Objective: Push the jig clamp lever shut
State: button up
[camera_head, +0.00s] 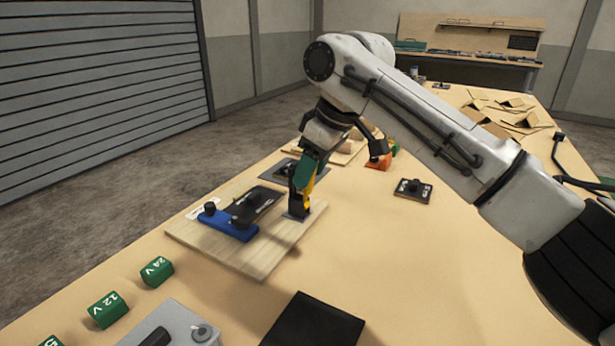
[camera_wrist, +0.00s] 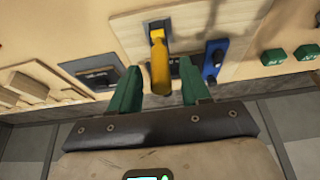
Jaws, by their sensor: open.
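The jig clamp's yellow lever (camera_head: 309,196) stands roughly upright on its black base at the right end of the wooden jig board (camera_head: 262,258). In the wrist view the lever (camera_wrist: 159,66) points toward me, and its rounded end shows between my fingers. My gripper (camera_head: 308,168) is at the lever's upper part, with its green fingers pointing down and partly hiding it. In the wrist view my gripper (camera_wrist: 161,90) is open, one green finger on each side of the lever. I cannot tell whether a finger touches it.
A blue block (camera_head: 229,223) with black knobs and a black plate (camera_head: 256,205) sit on the board, left of the clamp. Green voltage blocks (camera_head: 108,310) and a grey box (camera_head: 172,326) stand nearer.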

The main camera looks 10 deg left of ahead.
jog(key=shift+x, duration=1.15)
jog(key=shift+s, duration=0.1)
jog(key=shift+c, duration=0.5)
grip_shut()
